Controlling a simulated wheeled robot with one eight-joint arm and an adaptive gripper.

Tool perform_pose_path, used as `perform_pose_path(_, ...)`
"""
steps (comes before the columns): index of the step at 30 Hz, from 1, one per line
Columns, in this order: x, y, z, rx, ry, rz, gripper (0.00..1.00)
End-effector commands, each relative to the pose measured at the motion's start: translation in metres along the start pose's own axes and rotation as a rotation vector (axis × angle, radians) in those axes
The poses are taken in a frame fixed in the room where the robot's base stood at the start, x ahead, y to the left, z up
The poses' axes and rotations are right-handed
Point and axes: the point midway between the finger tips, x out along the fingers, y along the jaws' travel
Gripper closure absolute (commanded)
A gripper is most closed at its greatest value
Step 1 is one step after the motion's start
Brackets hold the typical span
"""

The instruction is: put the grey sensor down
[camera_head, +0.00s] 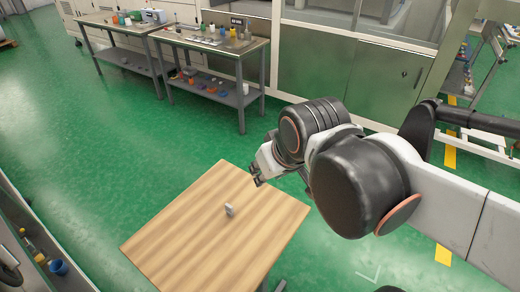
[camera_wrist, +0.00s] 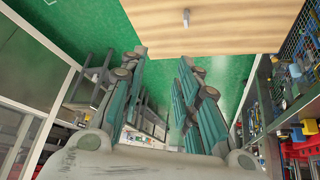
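The grey sensor (camera_head: 229,210) is a small pale grey piece on the wooden table top (camera_head: 185,225), near its middle. It also shows in the wrist view (camera_wrist: 186,17) at the top of the picture, on the wood. My gripper (camera_head: 257,179) is above and to the right of the sensor in the head view, apart from it. In the wrist view my gripper (camera_wrist: 163,58) has its two fingers spread with an empty gap between them. Nothing is held.
Two grey workbenches (camera_head: 208,42) (camera_head: 120,25) with small items stand at the back. A shelf with a blue cup (camera_head: 59,267) is at the lower left. The wooden table is otherwise bare. The green floor around it is open. In the wrist view, a wire rack (camera_wrist: 300,60) stands at the right.

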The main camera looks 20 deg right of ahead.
Motion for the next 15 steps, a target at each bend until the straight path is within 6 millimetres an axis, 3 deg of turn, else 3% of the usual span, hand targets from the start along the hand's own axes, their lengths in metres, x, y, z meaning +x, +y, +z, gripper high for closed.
perform_pose_path(5, -0.0103, 0.0043, 0.0130, 0.048, 0.057, 0.010, 0.70)
perform_pose_path(15, -0.0133, 0.0056, 0.0155, 0.065, 0.077, 0.012, 0.70)
